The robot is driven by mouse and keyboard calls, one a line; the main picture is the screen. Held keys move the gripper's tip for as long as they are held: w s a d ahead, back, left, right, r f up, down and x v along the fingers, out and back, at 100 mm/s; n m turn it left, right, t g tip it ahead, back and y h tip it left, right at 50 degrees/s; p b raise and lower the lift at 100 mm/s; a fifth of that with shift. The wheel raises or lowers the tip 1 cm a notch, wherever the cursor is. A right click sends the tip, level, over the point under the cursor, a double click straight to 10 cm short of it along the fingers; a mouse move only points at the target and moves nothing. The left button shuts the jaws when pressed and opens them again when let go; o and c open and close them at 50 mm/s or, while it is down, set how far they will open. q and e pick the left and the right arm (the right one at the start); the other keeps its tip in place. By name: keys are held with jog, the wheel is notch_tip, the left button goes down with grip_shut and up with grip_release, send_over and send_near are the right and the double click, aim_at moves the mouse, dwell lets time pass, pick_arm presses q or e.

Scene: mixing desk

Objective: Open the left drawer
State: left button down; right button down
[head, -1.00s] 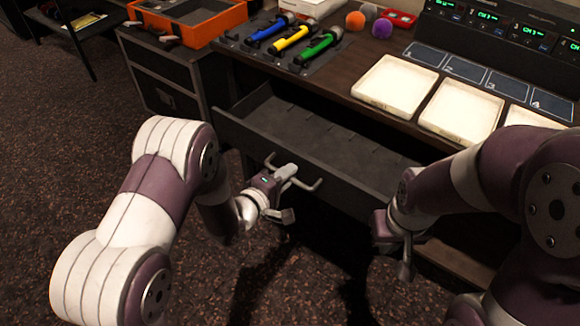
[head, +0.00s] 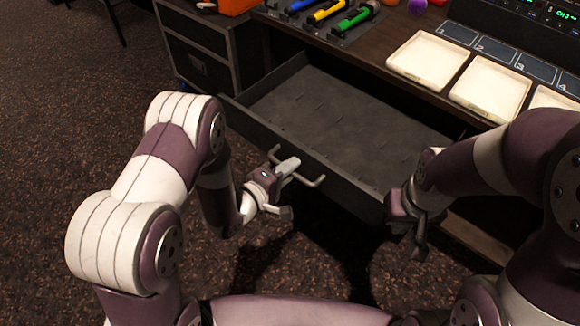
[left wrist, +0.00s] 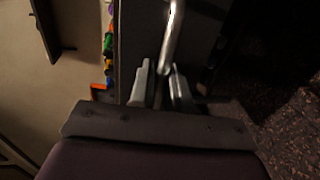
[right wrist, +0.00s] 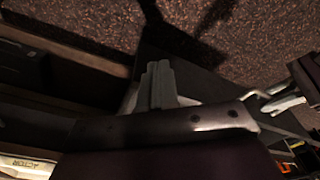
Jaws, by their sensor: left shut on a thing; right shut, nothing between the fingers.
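The left drawer (head: 330,125) is pulled well out of the desk, and its dark interior looks empty. Its metal bar handle (head: 312,181) is on the front panel. My left gripper (head: 290,166) is shut on the handle near its left part. In the left wrist view the shiny handle (left wrist: 173,38) runs to between the fingertips (left wrist: 160,80). My right gripper (head: 415,240) is shut and empty, near the drawer's right front corner. Its closed fingers (right wrist: 158,80) show in the right wrist view. The part of the handle under the left fingers is hidden.
On the desk are blue, yellow and green tools (head: 325,12) and white trays (head: 428,58). Numbered dark pads (head: 493,54) lie behind the trays. A dark cabinet (head: 200,60) stands at the left. Speckled floor lies open in front of the drawer.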

pick_arm(q)
jog(key=c, duration=1.3)
grip_release()
jog(key=p+v, duration=0.2)
jog(key=v, duration=1)
jog(key=shift+s+a, duration=0.2)
jog(key=shift+s, duration=0.1)
